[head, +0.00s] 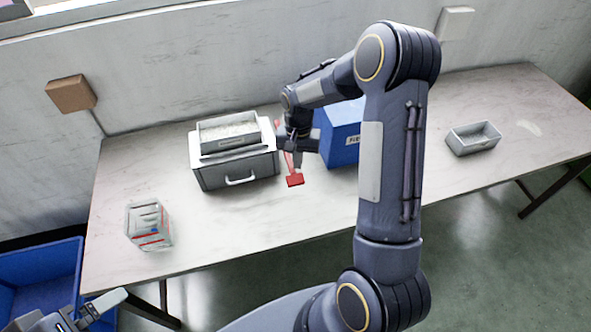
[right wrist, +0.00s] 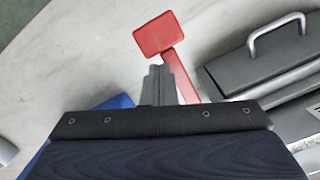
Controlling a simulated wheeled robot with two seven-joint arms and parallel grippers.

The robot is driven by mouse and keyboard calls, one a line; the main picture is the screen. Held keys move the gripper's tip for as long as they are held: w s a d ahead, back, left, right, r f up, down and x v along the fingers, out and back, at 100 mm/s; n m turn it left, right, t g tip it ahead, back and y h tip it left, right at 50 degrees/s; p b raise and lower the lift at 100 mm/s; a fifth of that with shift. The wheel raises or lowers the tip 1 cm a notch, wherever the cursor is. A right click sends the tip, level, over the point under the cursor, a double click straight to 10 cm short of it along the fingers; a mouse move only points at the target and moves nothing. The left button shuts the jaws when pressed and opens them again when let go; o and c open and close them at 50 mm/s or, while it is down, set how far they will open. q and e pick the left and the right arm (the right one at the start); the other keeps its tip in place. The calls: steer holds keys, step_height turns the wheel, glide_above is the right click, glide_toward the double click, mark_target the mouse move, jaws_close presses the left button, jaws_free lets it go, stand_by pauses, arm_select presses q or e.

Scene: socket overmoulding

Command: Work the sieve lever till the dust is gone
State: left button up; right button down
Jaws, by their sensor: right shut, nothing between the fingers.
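The sieve is a grey box (head: 210,178) with a handled drawer front and an open tray (head: 203,143) of pale grains on top. Whether dust is among the grains is too small to tell. Its red lever, with a flat red paddle (head: 295,180), slants down at the box's right side; the paddle also shows in the right wrist view (right wrist: 155,35). My right gripper (head: 297,166) is shut and empty close beside the lever arm, its fingertips (right wrist: 159,70) just short of the paddle. I cannot tell whether they touch. My left gripper (head: 95,308) is partly in view at lower left, away from the sieve.
A blue box (head: 340,150) stands close behind my right gripper, partly hidden by my arm. An empty grey tray (head: 473,139) sits at the right of the table. A clear container (head: 149,226) stands at the front left. A blue crate (head: 45,275) is below the table's left end.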

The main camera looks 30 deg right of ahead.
step_height(320, 180, up, 8)
steer(key=shift+w+d+b, duration=0.2)
steer(key=shift+w+b, duration=0.1)
steer(key=shift+b, duration=0.1)
steer(key=shift+f, duration=0.1)
stand_by(1.2)
steer(key=s+a+r+b, duration=0.2)
steer(key=shift+s+r+b, duration=0.15)
steer(key=shift+r+b, duration=0.1)
steer(key=shift+b, duration=0.1)
steer(key=f+b, duration=0.6)
steer(key=f, duration=0.1)
steer(key=shift+s+a, duration=0.15)
steer(key=shift+s, duration=0.15)
